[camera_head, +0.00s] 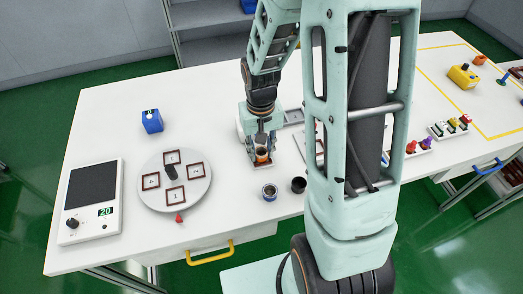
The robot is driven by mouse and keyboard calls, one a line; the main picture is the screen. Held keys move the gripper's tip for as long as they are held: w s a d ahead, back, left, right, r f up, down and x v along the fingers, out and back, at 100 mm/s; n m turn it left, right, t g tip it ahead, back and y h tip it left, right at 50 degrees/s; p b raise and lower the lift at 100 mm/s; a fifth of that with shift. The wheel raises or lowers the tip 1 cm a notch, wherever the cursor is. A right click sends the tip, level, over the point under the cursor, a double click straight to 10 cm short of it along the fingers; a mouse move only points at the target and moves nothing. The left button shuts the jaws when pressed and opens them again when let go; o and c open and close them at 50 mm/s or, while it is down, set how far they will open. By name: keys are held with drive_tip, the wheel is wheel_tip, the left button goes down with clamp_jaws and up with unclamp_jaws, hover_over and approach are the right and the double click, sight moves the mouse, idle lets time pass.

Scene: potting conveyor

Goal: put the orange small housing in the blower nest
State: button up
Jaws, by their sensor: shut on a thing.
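The orange small housing (261,157) is between the fingers of my gripper (262,147), near the middle of the white table. My gripper points down and is shut on it. A dark-rimmed square base (261,167) lies under the housing; I cannot tell whether the two touch. A pale rounded body (240,128) stands just behind and left of my gripper, mostly hidden by it. This may be the blower with its nest, but the view is too small to be sure.
A round turntable (203,183) with numbered square places and a panel device (92,200) stand left. A blue box (152,122) is behind them. A metallic cup (269,192) and a dark cup (299,184) stand in front. My arm hides the table right of centre.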

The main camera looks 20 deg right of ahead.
drive_tip(key=shift+s+f, duration=0.4)
drive_tip(key=shift+f, duration=0.25)
drive_tip(key=o, duration=1)
drive_tip(key=shift+w+f, duration=0.3)
drive_tip(key=shift+o, duration=0.2)
drive_tip(key=shift+r, duration=0.2)
drive_tip(key=shift+r, duration=0.1)
wheel_tip(320, 180, up, 12)
drive_tip(key=shift+w, duration=0.15)
